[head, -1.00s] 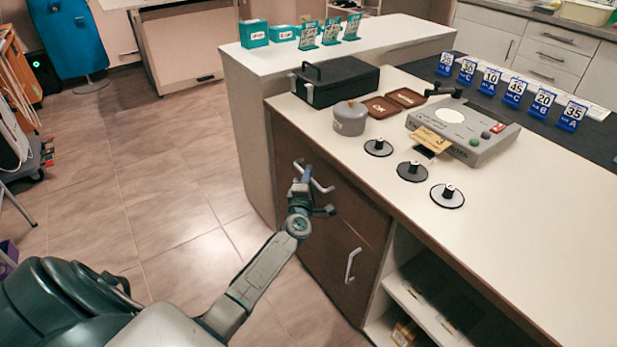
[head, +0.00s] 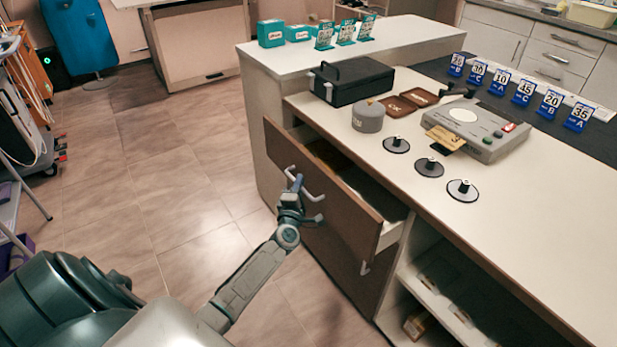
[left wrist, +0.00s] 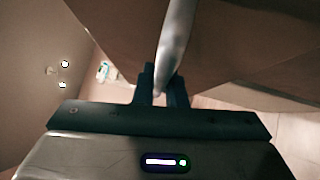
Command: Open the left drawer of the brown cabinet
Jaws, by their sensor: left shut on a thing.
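The brown cabinet under the counter has its upper drawer (head: 335,205) pulled partly out, and its dark interior shows behind the front. My left gripper (head: 296,186) is shut on the drawer's silver handle (head: 313,194). In the left wrist view the handle (left wrist: 176,40) runs between the fingers of my left gripper (left wrist: 160,85), close to the brown drawer front. Below, a second brown front with a silver handle (head: 365,267) is partly covered by the open drawer. My right gripper is not in view.
On the counter (head: 510,215) stand a black box (head: 352,80), a grey canister (head: 368,117), a grey device (head: 475,128) and several black discs. Open shelves (head: 450,300) lie right of the drawer. The tiled floor (head: 170,220) left of the cabinet is clear.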

